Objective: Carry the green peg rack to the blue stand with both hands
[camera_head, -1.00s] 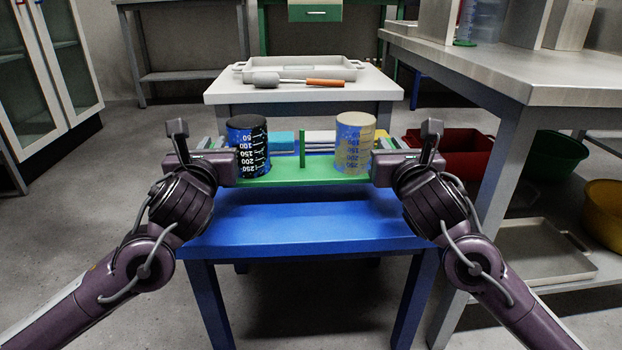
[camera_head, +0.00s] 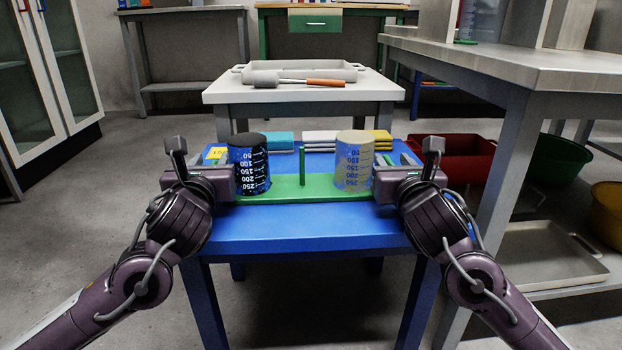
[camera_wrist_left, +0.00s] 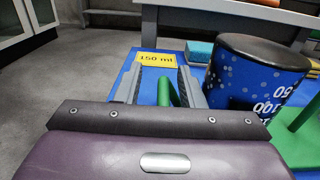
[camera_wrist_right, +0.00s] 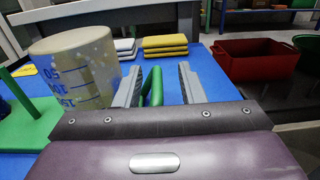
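The green peg rack (camera_head: 290,190) lies level on the blue stand (camera_head: 300,230), apparently resting on its top. My left gripper (camera_head: 213,168) is at the rack's left end. In the left wrist view its parted fingers (camera_wrist_left: 162,88) straddle a green handle (camera_wrist_left: 172,93), with a gap on one side. My right gripper (camera_head: 398,168) is at the right end; its parted fingers (camera_wrist_right: 160,88) straddle the other green handle (camera_wrist_right: 152,86) likewise.
A white table (camera_head: 300,96) with a tray and mallet stands behind. A grey bench (camera_head: 500,60) and red bin (camera_head: 455,155) are at right.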

